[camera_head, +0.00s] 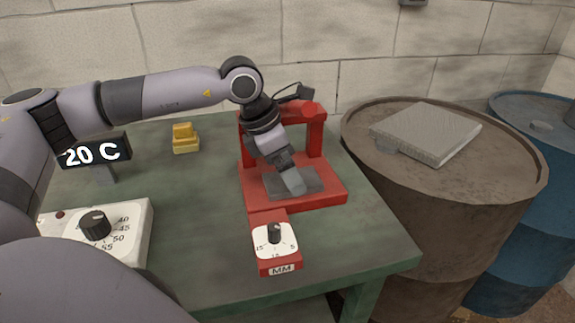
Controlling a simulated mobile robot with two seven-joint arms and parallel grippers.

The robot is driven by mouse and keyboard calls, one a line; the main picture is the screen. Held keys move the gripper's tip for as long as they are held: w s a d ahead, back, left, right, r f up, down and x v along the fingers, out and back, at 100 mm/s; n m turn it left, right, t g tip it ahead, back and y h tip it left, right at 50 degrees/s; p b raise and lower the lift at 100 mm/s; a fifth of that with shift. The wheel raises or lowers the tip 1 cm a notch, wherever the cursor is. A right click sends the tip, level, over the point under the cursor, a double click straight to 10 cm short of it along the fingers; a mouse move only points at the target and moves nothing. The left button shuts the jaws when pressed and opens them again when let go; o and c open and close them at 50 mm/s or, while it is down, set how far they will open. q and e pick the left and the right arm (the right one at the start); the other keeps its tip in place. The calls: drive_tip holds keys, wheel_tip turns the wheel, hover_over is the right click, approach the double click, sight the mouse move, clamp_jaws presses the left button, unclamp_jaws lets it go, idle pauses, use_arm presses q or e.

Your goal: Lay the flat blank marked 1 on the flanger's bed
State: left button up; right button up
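The red machine (252,190), which looks like the flanger, stands on the green table with an upright frame at its back and a flat red bed. A dark grey flat plate (311,182) lies on or just over the bed. I see no number on it and cannot tell whether it is the blank or part of the bed. My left gripper (294,184) points down with its tip at the plate and covers part of it. Whether its fingers are open or shut on the plate's edge is not clear. My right gripper is not in view.
The green table (205,220) holds a yellow block (185,138), a "20 C" display (94,152), a white dial box (130,218) and a red dial unit marked MM (276,244). A brown barrel (440,215) bears a grey slab (426,132). A blue barrel (535,250) stands beyond.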

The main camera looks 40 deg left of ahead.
use_arm(q)
drive_tip(key=shift+r, duration=0.3)
drive_tip(key=p+v, duration=0.1)
drive_tip(key=v, duration=1.1)
drive_tip(key=shift+r, duration=0.35)
drive_tip(key=shift+d, duration=0.15)
